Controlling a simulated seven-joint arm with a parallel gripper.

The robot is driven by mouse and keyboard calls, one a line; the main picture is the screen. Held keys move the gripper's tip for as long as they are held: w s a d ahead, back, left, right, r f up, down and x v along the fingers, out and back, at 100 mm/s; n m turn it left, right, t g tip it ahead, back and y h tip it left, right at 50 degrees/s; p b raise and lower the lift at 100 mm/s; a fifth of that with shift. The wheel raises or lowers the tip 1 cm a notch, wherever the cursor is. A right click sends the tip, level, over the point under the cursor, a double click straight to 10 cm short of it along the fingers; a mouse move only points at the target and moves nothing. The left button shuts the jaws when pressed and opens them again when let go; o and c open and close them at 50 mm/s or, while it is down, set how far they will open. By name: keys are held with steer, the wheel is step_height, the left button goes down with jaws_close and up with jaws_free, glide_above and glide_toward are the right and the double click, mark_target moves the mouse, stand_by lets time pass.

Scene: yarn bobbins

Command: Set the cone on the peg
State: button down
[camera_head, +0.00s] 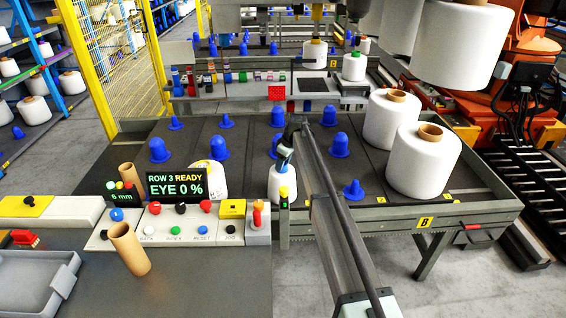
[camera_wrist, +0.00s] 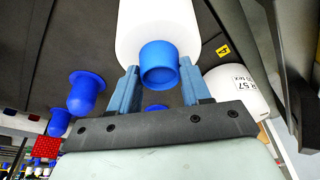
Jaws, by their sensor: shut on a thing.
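My gripper (camera_wrist: 160,83) is shut on the blue tube end (camera_wrist: 160,66) of a white yarn cone (camera_wrist: 150,25), one finger on each side. In the head view the held white cone (camera_head: 282,186) hangs below my gripper (camera_head: 283,158), near the front edge of the peg table, roughly upright. Its lower end is hidden behind the front rail, so I cannot tell whether it touches anything. Blue pegs stand on the dark table, including a front right peg (camera_head: 354,189), a left peg (camera_head: 159,150) and a right peg (camera_head: 339,146). The wrist view also shows a peg (camera_wrist: 86,92).
Another white cone (camera_head: 206,183) stands left, partly behind the display (camera_head: 178,186); a labelled white cone (camera_wrist: 236,88) shows in the wrist view. Two large white bobbins (camera_head: 423,165) (camera_head: 389,124) stand right. More bobbins (camera_head: 462,45) hang above. Brown tubes (camera_head: 129,248) stand front left.

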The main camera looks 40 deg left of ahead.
steer(key=shift+f, duration=0.1)
steer(key=shift+c, duration=2.2)
jaws_free()
steer(key=shift+f, duration=0.1)
steer(key=v, duration=1.4)
